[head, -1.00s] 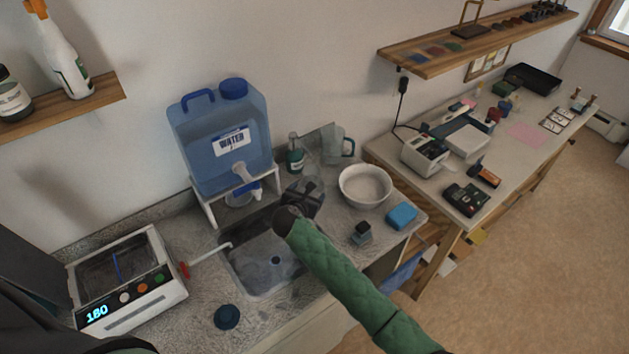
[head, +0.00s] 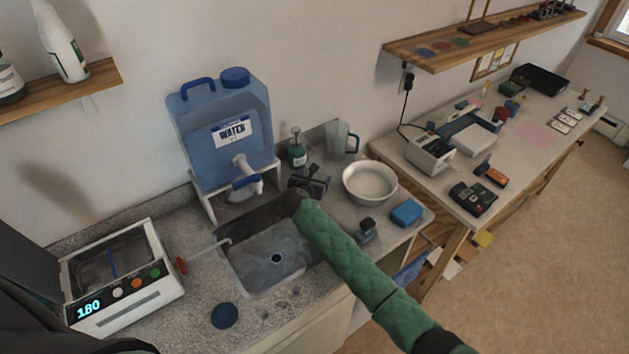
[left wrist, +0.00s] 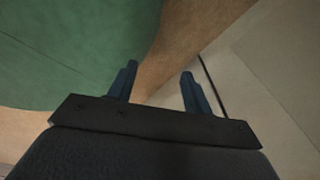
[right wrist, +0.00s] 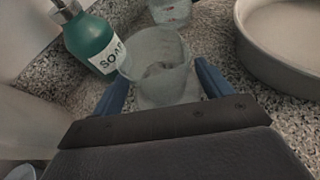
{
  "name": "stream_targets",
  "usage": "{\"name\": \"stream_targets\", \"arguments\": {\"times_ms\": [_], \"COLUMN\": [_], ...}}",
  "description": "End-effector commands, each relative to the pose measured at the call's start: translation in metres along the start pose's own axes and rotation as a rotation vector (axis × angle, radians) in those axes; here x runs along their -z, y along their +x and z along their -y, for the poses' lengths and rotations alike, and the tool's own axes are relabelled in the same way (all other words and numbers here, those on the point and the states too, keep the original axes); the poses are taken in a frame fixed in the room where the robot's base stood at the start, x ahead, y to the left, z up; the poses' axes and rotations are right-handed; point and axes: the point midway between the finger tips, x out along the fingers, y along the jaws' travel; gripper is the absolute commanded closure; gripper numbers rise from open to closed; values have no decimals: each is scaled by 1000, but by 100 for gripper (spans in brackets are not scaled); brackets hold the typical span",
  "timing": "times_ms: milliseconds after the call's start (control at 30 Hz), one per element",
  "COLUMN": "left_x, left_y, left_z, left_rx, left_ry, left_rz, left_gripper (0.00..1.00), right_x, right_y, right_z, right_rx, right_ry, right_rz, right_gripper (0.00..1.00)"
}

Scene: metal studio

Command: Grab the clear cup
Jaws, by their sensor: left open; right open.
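The clear cup (right wrist: 158,60) stands upright on the speckled counter in the right wrist view, between a green soap bottle and a white bowl. My right gripper (right wrist: 160,82) is open, with one finger on each side of the cup's lower part. I cannot tell whether the fingers touch it. In the head view my right gripper (head: 312,180) is over the back right of the sink, and the cup is mostly hidden there. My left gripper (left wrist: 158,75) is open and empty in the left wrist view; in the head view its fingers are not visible.
The soap bottle (head: 297,151) stands behind the gripper. The clear pitcher (head: 338,142) and white bowl (head: 369,184) are close on the right. The blue water jug (head: 220,130) stands on a white stand at the left. The sink (head: 265,255) lies in front.

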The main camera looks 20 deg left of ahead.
Motion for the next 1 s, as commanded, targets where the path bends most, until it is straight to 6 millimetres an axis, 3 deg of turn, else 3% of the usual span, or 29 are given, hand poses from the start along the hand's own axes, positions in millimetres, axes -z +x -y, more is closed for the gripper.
{"name": "stream_targets", "arguments": {"times_ms": [233, 500, 767, 1000], "left_x": [24, 26, 27, 27], "left_y": [4, 3, 3, 3], "left_z": [0, 0, -1, -2], "left_rx": [0, 0, 0, -1], "left_ry": [0, 0, 0, -1], "left_rz": [-16, -16, -18, -18], "left_gripper": [50, 50, 50, 50], "right_x": [0, -1, -1, -1], "right_y": [11, 11, 11, 11], "right_z": [0, 0, 0, 0], "right_rx": [-1, -1, -1, -1], "right_ry": [1, 1, 1, 1], "right_rz": [1, 1, 1, 1], "right_gripper": [22, 22, 71, 72]}}
